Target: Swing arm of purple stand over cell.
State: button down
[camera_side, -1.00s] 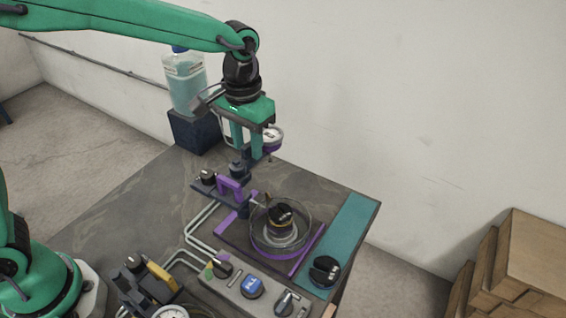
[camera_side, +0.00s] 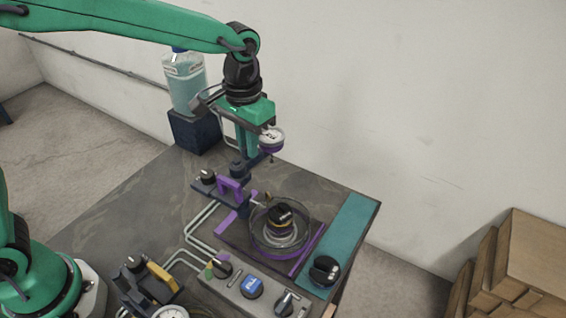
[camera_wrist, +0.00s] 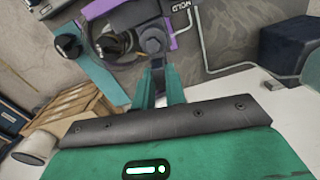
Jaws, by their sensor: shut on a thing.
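The purple stand shows in the side view as a purple bracket (camera_side: 231,188) on a dark base with a dark post. A round white-faced dial gauge (camera_side: 271,140) with a plunger hangs high at the right of my gripper, apparently on the stand's arm. My gripper (camera_side: 241,168) points down at the top of the post and is shut on a dark block (camera_wrist: 152,40) of the arm, partly hidden by the fingers. The cell, a clear round dish (camera_side: 280,228) with a black-capped piece inside, sits right of and below the gauge. The gauge is not visibly above the dish centre.
A control panel (camera_side: 253,288) with knobs lies in front of the dish. A teal strip (camera_side: 345,235) with a black knob runs along the right table edge. A clamp with a yellow handle (camera_side: 161,274) stands at front left. A bottle (camera_side: 185,82) stands on a dark block behind.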

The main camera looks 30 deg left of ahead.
jog(key=shift+s+d+m, duration=0.5)
jog(key=shift+s+m, duration=0.05)
jog(key=shift+m, duration=2.2)
jog(key=shift+s+d+m, duration=0.45)
jog(key=shift+s+m, duration=0.1)
jog(key=shift+m, duration=2.25)
jog(key=shift+s+d+m, duration=0.5)
jog(key=shift+s+m, duration=0.05)
jog(key=shift+m, duration=2.2)
jog(key=c, duration=1.4)
grip_release()
jog(key=shift+c, duration=0.2)
jog(key=shift+r, duration=0.15)
notch_tip(320, 180, up, 8)
jog(key=shift+f, duration=0.2)
